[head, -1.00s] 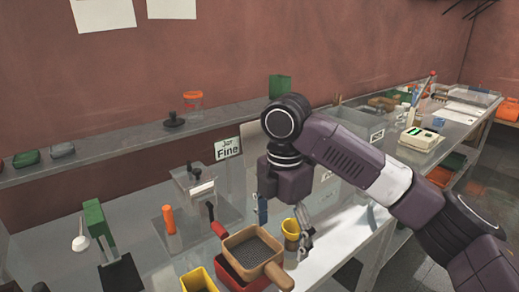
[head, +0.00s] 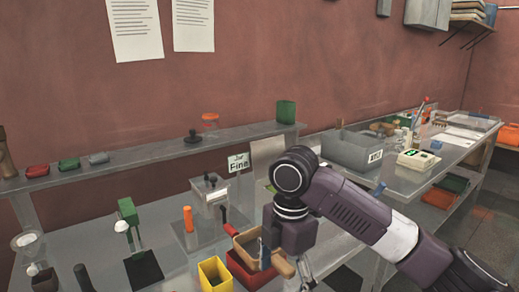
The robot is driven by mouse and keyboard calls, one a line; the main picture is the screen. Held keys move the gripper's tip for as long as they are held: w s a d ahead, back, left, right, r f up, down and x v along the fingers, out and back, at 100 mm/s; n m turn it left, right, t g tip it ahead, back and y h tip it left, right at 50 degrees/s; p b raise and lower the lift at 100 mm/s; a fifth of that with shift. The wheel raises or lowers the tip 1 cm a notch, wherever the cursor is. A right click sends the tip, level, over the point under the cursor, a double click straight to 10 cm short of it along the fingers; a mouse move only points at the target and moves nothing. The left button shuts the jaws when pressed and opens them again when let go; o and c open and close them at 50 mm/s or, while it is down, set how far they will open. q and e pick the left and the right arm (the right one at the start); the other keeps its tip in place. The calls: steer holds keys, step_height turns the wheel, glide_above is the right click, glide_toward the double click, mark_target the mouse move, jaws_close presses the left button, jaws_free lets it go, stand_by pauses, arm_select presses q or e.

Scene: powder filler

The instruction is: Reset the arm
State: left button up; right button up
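My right arm comes in from the right and bends down at the wrist in the middle of the head view. My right gripper (head: 284,266) hangs below the dark wrist block near the bottom edge. Its two fingers appear spread apart, with no object seen held between them. It is in front of the wooden-rimmed sieve (head: 245,241), hiding part of it; I cannot tell whether they touch. My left gripper is not in view.
A yellow bin (head: 214,274) stands left of the sieve. Behind are an orange-handled tool (head: 188,219), a "Jar Fine" sign (head: 238,162) and a long shelf (head: 130,166). A grey bin (head: 350,150) and a scale (head: 418,159) stand on the bench to the right.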

steer(key=s+a+f+m+t+y, duration=0.1)
steer(key=s+a+f+m+y, duration=0.15)
steer(key=f, duration=0.35)
steer(key=s+a+f+m+y, duration=0.1)
steer(key=s+f+m, duration=0.3)
steer(key=f, duration=0.3)
steer(key=s+a+f+m+t+y, duration=0.1)
steer(key=s+f+m, duration=0.3)
steer(key=f, duration=0.2)
steer(key=s+d+f+m+t+h, duration=0.15)
steer(key=s+d+f+m, duration=0.25)
steer(key=s+d+m, duration=0.45)
steer(key=s+d+f+m+h, duration=0.35)
steer(key=s+d, duration=0.25)
steer(key=d, duration=0.5)
step_height(320, 180, down, 28)
steer(key=s+g, duration=0.1)
steer(key=s, duration=0.2)
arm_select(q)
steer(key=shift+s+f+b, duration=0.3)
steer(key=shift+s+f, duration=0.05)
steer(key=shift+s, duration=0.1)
arm_select(e)
steer(key=s+d+f, duration=0.2)
steer(key=s+f, duration=0.5)
steer(key=s, duration=0.1)
steer(key=s+d+f+g, duration=0.1)
steer(key=s+f, duration=0.7)
steer(key=shift+d, duration=0.35)
